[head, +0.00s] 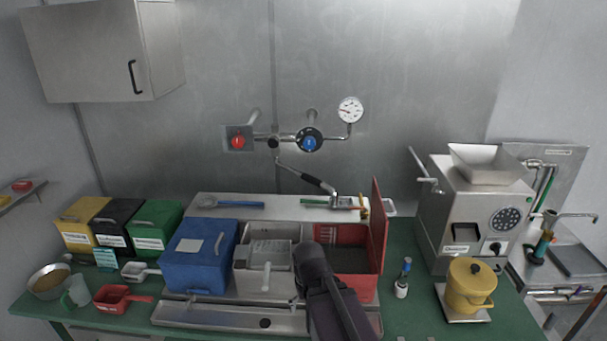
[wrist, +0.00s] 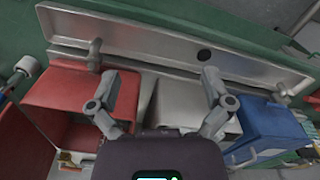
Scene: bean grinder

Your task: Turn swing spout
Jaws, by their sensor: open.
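Two pipes could be the swing spout, and I cannot tell which is meant. One is the slanting pipe with a black grip (head: 312,178) below the wall valves, between a red knob (head: 238,142) and a blue knob (head: 309,144). The other is the thin curved spout (head: 577,215) of a tap with a green and orange base (head: 541,246) at the far right. My gripper (wrist: 160,82) is open and empty in the wrist view, above the bins and metal tray, apart from both pipes. My arm hides its fingers in the head view.
A blue bin (head: 198,252), a grey bin (head: 262,272) and an open red bin (head: 352,260) with its lid upright stand below the valves. A metal tray (wrist: 180,48) lies along the front. A grinder (head: 465,205) and yellow pot (head: 470,287) stand to the right.

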